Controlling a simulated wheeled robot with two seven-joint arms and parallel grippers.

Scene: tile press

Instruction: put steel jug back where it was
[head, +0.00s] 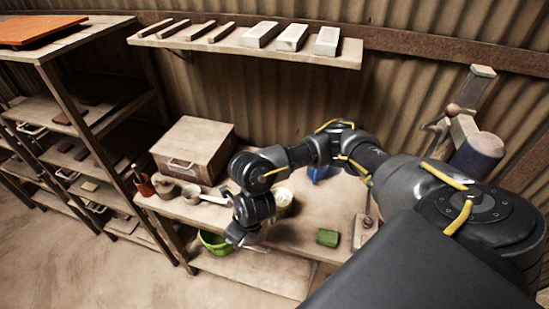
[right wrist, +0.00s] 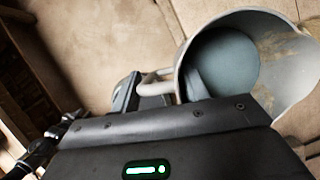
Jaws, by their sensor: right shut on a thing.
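The steel jug (right wrist: 285,75) fills the upper right of the right wrist view. It is a grey vessel with a wide open mouth and a blue-grey round area inside. My right gripper (right wrist: 155,92) is shut on its light grey handle, at the jug's left side. In the head view my right gripper (head: 240,236) hangs over the front edge of the workbench (head: 325,205), above a green basin. I cannot make out the jug clearly there; my own arm and gripper cover that spot. My left gripper is in neither view.
A wooden box (head: 193,148), small pots and a red container (head: 144,186) stand on the bench's left. A pale tub (head: 283,201) is behind my wrist. The green basin (head: 214,242) sits below. A shelf rack (head: 75,110) stands left.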

